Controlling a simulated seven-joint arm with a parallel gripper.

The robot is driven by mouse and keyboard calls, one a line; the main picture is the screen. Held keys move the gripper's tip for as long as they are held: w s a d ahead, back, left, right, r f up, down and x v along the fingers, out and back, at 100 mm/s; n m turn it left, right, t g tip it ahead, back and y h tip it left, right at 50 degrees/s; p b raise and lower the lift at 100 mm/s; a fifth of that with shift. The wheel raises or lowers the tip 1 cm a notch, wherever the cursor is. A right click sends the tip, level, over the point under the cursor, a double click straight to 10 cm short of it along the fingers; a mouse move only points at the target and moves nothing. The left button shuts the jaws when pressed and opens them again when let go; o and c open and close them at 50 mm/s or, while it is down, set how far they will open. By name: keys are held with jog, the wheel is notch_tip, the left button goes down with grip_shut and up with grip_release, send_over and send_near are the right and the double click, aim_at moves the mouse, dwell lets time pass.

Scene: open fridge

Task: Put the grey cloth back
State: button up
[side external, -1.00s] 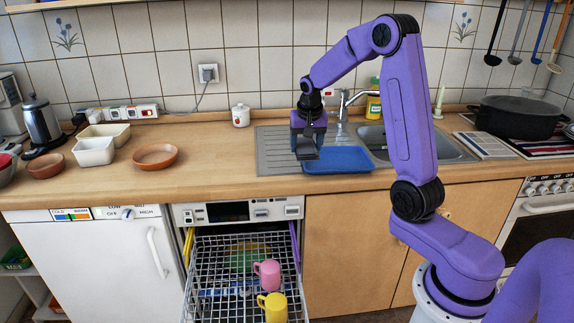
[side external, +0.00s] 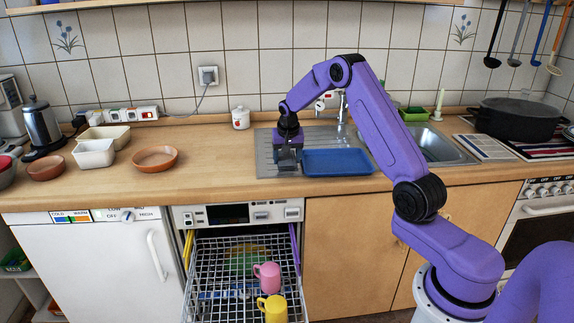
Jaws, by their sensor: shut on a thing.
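My gripper (side external: 287,160) points down over the left part of the metal draining board (side external: 266,168), just left of the blue tray (side external: 338,162). It is shut on a small grey thing that I take to be the grey cloth; it is hard to tell apart from the grey fingers at this size. I cannot tell whether the fingers or the held thing touch the board. No other grey cloth shows in the side view.
The sink (side external: 440,147) is right of the blue tray, partly behind my arm. A white lidded jar (side external: 240,117) stands at the back. Below, the dishwasher rack (side external: 225,285) is pulled out with a pink mug (side external: 266,275) and yellow mug (side external: 273,307). Bare counter (side external: 212,155) lies left.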

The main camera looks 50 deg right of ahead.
aim_at(287, 159)
jog(key=shift+f, duration=1.5)
jog(key=shift+f, duration=0.15)
jog(key=o, duration=0.9)
jog(key=shift+o, duration=0.2)
